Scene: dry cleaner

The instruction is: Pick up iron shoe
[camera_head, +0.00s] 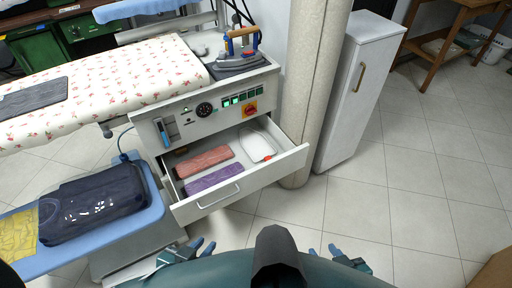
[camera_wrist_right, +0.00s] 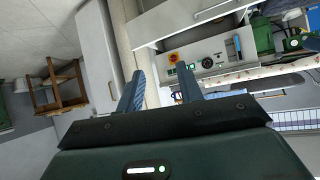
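A white, flat, iron-shaped piece with a red-orange tip, which looks like the iron shoe (camera_head: 258,144), lies in the right part of the open drawer (camera_head: 246,180). An iron (camera_head: 241,52) with an orange handle stands on top of the cabinet above the drawer. My left gripper (camera_head: 203,246) is low in the head view, in front of the drawer, with its fingertips apart. My right gripper (camera_head: 323,251) is at the bottom, right of the drawer; the right wrist view shows its fingers (camera_wrist_right: 160,90) open with nothing between them. Both are clear of the white piece.
A red block (camera_head: 204,161) and a purple block (camera_head: 213,179) lie left of the white piece. A round column (camera_head: 314,90) and a white cabinet (camera_head: 359,92) stand right of the drawer. Folded dark clothes (camera_head: 95,204) lie on a blue-topped board at left. The floor at right is clear.

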